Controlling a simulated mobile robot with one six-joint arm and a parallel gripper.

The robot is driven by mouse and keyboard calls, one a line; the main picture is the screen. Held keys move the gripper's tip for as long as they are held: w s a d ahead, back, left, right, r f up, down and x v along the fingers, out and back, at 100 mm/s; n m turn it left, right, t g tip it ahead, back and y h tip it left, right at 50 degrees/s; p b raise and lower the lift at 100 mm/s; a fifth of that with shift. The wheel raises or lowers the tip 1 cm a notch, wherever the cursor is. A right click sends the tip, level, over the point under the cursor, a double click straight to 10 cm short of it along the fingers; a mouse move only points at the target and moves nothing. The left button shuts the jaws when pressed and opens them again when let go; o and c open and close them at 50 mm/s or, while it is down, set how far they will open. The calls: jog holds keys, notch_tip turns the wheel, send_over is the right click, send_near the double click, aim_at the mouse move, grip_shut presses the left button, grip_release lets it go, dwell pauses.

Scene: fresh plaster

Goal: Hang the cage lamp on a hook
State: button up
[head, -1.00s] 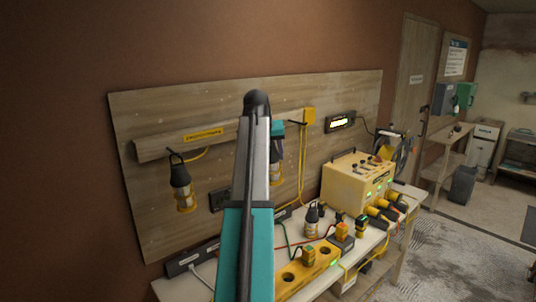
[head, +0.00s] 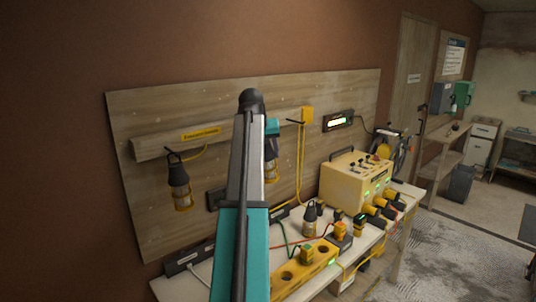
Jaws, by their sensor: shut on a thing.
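My gripper (head: 272,127) shows only as a small teal part, mostly hidden behind my own arm, in front of the wall board. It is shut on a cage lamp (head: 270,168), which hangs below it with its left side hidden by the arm. A wooden rail (head: 150,149) crosses the board. A second cage lamp (head: 180,186) hangs from the rail's left hook (head: 171,152). A bare dark hook (head: 293,121) sticks out near the rail's right end, right of my gripper. The middle of the rail is hidden. Another cage lamp (head: 310,217) stands on the bench.
The bench (head: 391,232) below holds a yellow power box (head: 345,189), a yellow socket strip (head: 319,268), tools and cables. A yellow cable (head: 302,165) runs down from a yellow box (head: 307,114) at the rail's right end. Open floor lies at the right.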

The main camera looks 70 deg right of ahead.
jog(key=w+d+f, duration=0.2)
jog(key=w+d, duration=0.3)
jog(key=w, duration=0.2)
jog(key=shift+w, duration=0.35)
dwell(1.5)
dwell(0.7)
